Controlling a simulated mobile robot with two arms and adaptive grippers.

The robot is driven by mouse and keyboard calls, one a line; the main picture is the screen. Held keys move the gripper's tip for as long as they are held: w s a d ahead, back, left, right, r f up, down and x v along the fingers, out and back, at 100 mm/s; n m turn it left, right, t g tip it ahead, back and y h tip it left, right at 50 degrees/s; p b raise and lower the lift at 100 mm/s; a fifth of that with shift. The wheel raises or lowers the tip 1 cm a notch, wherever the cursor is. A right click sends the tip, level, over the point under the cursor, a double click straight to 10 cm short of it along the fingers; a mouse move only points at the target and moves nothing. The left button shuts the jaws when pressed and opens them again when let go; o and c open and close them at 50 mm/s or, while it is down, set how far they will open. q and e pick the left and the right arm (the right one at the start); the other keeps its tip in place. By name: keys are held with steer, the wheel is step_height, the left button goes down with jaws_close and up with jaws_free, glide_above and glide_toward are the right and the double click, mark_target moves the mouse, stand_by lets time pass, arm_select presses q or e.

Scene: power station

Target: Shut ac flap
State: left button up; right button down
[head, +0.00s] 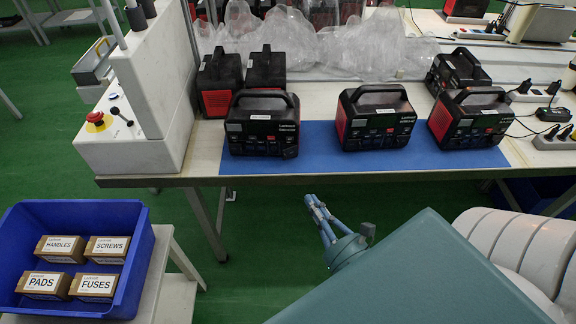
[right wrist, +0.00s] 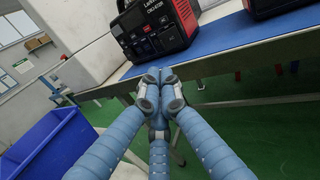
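Black and red power stations stand on the blue mat. The left one (head: 262,130) has a dark front with sockets; a dark raised part shows at its lower right, but I cannot tell whether it is the AC flap. The middle one (head: 376,125) and right one (head: 468,120) also face me; any flap on them is too small to tell. In the right wrist view a power station (right wrist: 155,32) stands above and beyond my fingertips. My right gripper (head: 314,203) is shut and empty, below the table's front edge, apart from the stations; its fingertips (right wrist: 158,78) meet. My left gripper is out of view.
The blue mat (head: 315,162) lies along the table's front edge. A grey-white machine with a red button (head: 97,121) stands at left. A blue bin (head: 140,262) with small boxes is at lower left. More power stations (head: 220,80) and plastic wrapping (head: 370,45) are behind.

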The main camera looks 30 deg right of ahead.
steer(key=p, duration=0.3)
glide_toward(277, 148)
steer(key=shift+w+a, duration=0.1)
steer(key=shift+w, duration=1.1)
steer(key=shift+w+a+m+g+h+p, duration=0.2)
steer(key=shift+m+h, duration=0.15)
steer(key=shift+h, duration=0.3)
steer(key=shift+w+a+m+g+h+p, duration=0.1)
steer(key=shift+w+m+h+p, duration=0.2)
steer(key=shift+h, duration=0.35)
steer(key=shift+m, duration=0.25)
steer(key=shift+w+a+m+h, duration=0.2)
steer(key=shift+m+h, duration=0.3)
steer(key=shift+h, duration=0.4)
steer(key=w+m+g+h+b, duration=0.1)
steer(key=h, duration=0.1)
steer(key=shift+w+a+f+m+g+h, duration=0.1)
steer(key=shift+m+g+h, duration=0.2)
steer(key=shift+m, duration=0.1)
steer(key=shift+w+b, duration=0.35)
steer(key=shift+b, duration=0.35)
steer(key=shift+w, duration=0.1)
